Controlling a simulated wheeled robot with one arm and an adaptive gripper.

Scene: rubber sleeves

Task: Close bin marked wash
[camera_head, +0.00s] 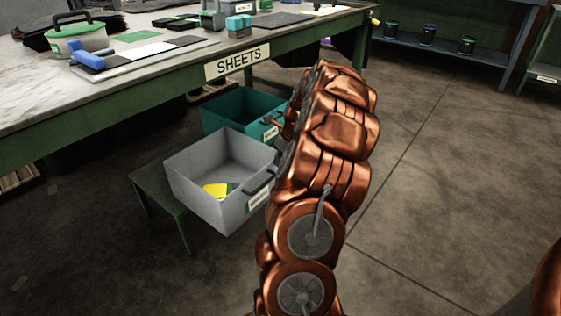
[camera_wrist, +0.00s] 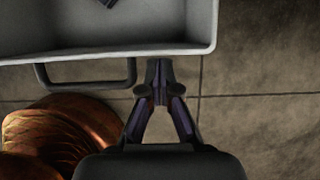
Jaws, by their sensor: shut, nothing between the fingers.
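A grey open bin (camera_head: 190,190) sticks out from under the green table, with a handle and a small label (camera_head: 259,199) on its front; I cannot read the label. A yellow and green item (camera_head: 216,190) lies inside it. A teal open bin (camera_head: 222,128) stands behind it, also with a label too small to read. In the wrist view my gripper (camera_wrist: 160,76) is shut and empty at the grey bin's front rim (camera_wrist: 120,50), right of its handle (camera_wrist: 85,84). I cannot tell whether it touches the rim. In the head view my arm hides the gripper.
The table (camera_head: 150,106) carries a SHEETS sign (camera_head: 237,63), a green-lidded container (camera_head: 80,38), a blue roller (camera_head: 88,57) and mats. A low green stand (camera_head: 160,195) is beside the grey bin. Floor to the right is clear.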

